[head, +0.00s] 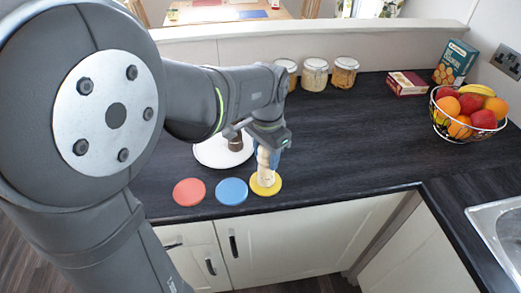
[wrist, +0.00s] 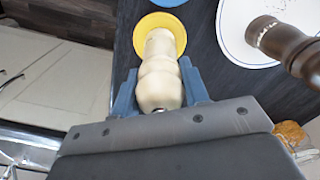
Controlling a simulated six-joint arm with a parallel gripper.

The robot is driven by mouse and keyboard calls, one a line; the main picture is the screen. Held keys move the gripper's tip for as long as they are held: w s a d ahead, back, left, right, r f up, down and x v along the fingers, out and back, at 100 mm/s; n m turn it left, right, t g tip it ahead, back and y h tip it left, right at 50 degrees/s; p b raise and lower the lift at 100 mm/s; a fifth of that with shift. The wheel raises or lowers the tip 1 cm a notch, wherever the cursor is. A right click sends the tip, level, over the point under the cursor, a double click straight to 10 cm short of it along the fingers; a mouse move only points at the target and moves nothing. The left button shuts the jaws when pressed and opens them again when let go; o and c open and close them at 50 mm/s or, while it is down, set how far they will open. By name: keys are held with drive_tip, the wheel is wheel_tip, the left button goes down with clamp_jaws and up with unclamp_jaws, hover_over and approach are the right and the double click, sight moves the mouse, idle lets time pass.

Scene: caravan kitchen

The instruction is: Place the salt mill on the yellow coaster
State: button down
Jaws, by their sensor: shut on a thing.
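The salt mill (head: 264,167) is cream-coloured and turned in rounded bulges. It stands upright over the yellow coaster (head: 274,190), its lower end within the coaster's outline. I cannot tell whether it touches. My gripper (head: 268,146) is shut on the mill's upper part, from above. In the wrist view, the blue fingers of my gripper (wrist: 157,88) sit on either side of the salt mill (wrist: 160,65), with the yellow coaster (wrist: 148,23) beyond its far end, partly hidden by it.
A blue coaster (head: 231,191) and a red coaster (head: 188,192) lie to the left. A white plate (head: 209,154) with a dark brown mill (wrist: 285,42) is close behind. Glass jars (head: 315,75) stand at the back; a fruit basket (head: 467,132) is right. The counter's front edge is near.

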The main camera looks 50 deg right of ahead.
drive_tip(key=shift+f, duration=0.1)
drive_tip(key=c, duration=0.8)
unclamp_jaws()
wheel_tip(320, 180, up, 12)
drive_tip(key=shift+r, duration=0.15)
wheel_tip(320, 180, down, 12)
drive_tip(key=shift+r, duration=1.8)
